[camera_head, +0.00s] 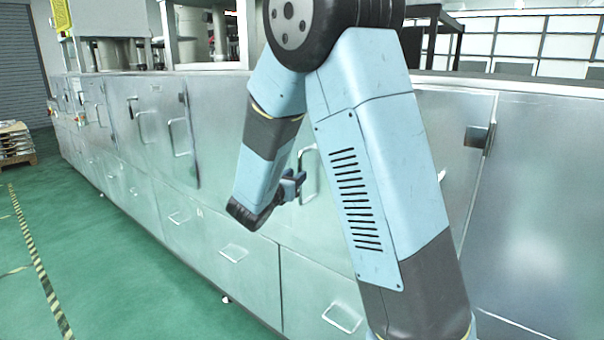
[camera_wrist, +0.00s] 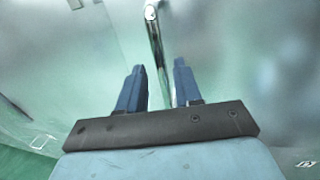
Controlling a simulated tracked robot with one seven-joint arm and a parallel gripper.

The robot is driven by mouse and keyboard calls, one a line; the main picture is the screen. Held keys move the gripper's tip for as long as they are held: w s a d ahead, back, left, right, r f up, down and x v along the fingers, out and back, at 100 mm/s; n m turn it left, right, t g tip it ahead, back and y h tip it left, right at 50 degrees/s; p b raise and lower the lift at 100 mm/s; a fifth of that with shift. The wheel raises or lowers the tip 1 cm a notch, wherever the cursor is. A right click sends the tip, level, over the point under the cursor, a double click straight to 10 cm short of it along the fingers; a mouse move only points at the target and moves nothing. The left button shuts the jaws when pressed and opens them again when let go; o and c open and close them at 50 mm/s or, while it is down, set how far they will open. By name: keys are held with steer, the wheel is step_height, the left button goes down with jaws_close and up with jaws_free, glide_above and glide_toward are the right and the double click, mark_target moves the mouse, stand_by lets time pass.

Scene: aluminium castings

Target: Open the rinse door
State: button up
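A silver bar handle (camera_head: 311,176) stands on a metal door panel (camera_head: 325,222) of the long machine, partly hidden behind my arm. I take this as the rinse door, but no readable label confirms it. My gripper (camera_head: 298,182) is close to this handle. In the wrist view, my gripper (camera_wrist: 159,66) has its two blue fingers apart. The handle (camera_wrist: 157,45) runs between them in the picture, nearer the right finger. I cannot tell whether either finger touches it. The door looks closed, though much of it is hidden by my arm.
Other closed doors with handles line the machine, such as the left door (camera_head: 181,138) and a lower panel (camera_head: 233,254). A latch (camera_head: 476,137) sits on the right. The green floor (camera_head: 120,270) at left is clear. A pallet (camera_head: 15,145) stands at the far left.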

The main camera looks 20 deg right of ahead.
steer(key=shift+x, duration=1.9)
jaws_close()
